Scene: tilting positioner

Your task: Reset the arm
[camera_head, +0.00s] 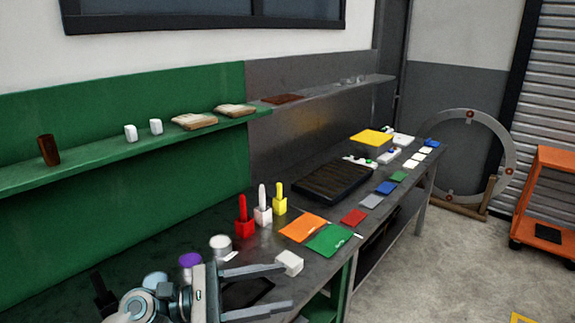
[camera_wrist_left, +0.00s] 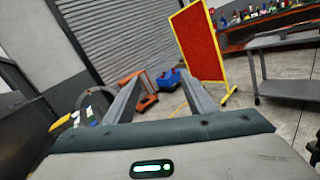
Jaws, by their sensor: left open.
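My left gripper (camera_head: 268,290) shows at the bottom of the head view, low over the near end of the grey workbench (camera_head: 300,260). Its two fingers are apart and point right, with nothing between them. A white cube (camera_head: 289,263) stands on the bench just beyond the fingertips; I cannot tell whether they touch. In the left wrist view the fingers of the left gripper (camera_wrist_left: 160,90) are spread, with open room beyond them. My right gripper is in neither view.
Red (camera_head: 244,222), white (camera_head: 263,212) and yellow (camera_head: 280,203) blocks with upright pegs stand behind the cube. Orange (camera_head: 303,227) and green (camera_head: 333,239) mats lie to the right. A purple-topped jar (camera_head: 190,262) and a white jar (camera_head: 221,246) stand close to my left wrist. A green shelf (camera_head: 100,160) runs above.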

